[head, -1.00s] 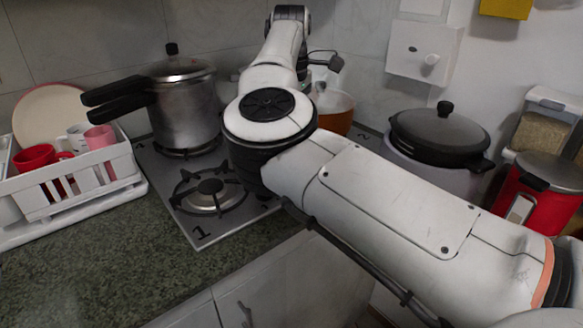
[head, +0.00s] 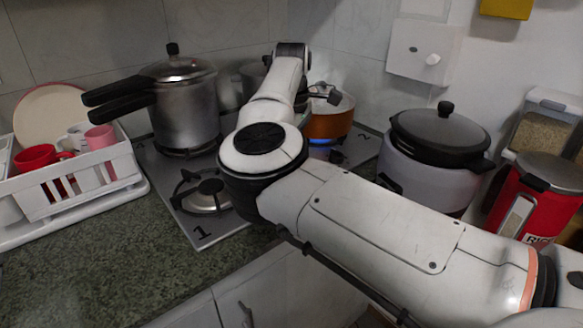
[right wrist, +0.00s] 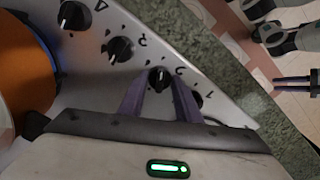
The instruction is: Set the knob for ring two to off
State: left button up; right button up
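In the right wrist view, a row of black knobs runs along the stove's metal front strip. One knob (right wrist: 160,78) lies between the fingertips of my right gripper (right wrist: 158,86), which is open; I cannot tell whether the fingers touch it. The printed digit beside it is hard to read. In the head view, a blue flame (head: 320,141) burns under an orange pot (head: 328,124) near the mark 2. My right arm hides the knobs and most of its gripper there. What looks like my left gripper (right wrist: 295,83) is small at the wrist view's right edge.
A pressure cooker (head: 184,108) stands on the stove's back left, its handles pointing left. A bare ring (head: 205,194) is in front. A dish rack (head: 85,190) with cups stands left, a rice cooker (head: 425,180) right. The counter front left (head: 90,265) is clear.

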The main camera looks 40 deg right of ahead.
jog(key=shift+n, duration=0.3)
jog(key=n, duration=0.2)
jog(key=shift+n, duration=0.3)
jog(key=n+p, duration=0.1)
jog(key=n, duration=0.3)
jog(key=shift+n, duration=0.3)
jog(key=n, duration=0.3)
jog(key=shift+n, duration=0.3)
jog(key=n, duration=0.3)
jog(key=shift+n, duration=0.3)
jog(key=n, duration=1)
jog(key=shift+r+n, duration=0.1)
jog(key=shift+n, duration=2.3)
